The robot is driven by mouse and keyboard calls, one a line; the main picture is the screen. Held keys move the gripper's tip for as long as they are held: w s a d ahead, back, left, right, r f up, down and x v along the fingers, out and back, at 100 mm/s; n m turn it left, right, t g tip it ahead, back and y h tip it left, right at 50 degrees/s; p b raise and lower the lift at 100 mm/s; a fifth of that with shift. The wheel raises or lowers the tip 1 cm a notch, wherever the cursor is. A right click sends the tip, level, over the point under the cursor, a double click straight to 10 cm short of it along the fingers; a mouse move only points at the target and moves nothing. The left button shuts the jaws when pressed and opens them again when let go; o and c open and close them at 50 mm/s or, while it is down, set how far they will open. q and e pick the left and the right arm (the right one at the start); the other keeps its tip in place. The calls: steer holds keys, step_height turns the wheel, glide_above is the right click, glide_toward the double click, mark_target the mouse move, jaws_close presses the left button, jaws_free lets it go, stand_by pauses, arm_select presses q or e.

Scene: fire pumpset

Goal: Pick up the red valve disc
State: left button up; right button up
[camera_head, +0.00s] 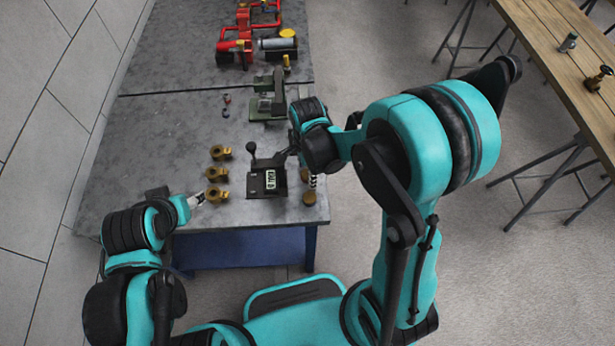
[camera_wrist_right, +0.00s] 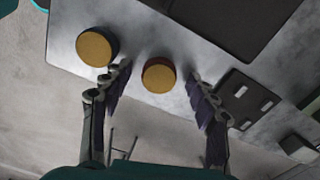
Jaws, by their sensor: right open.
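Two round discs with brass-coloured faces sit near the table edge. In the right wrist view, one disc (camera_wrist_right: 158,75) shows a dark reddish side and appears between my right gripper's (camera_wrist_right: 160,80) two open fingers. The other disc (camera_wrist_right: 96,46) has a darker side and lies to its left, outside the fingers. In the head view a brown disc (camera_head: 309,198) shows near the table's right front corner, with another partly hidden behind my right gripper (camera_head: 306,178). My left gripper (camera_head: 197,200) is beside the brass fittings; its jaws are too small to read.
Several brass valve fittings (camera_head: 216,173) stand on the grey table (camera_head: 150,160). A black device with a lever and display (camera_head: 266,182) is left of my right gripper. A green-grey machine (camera_head: 268,104) and red pump pipework (camera_head: 240,45) stand farther back. A wooden table (camera_head: 555,45) is at right.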

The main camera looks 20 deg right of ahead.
jaws_close()
steer(key=shift+r, duration=0.15)
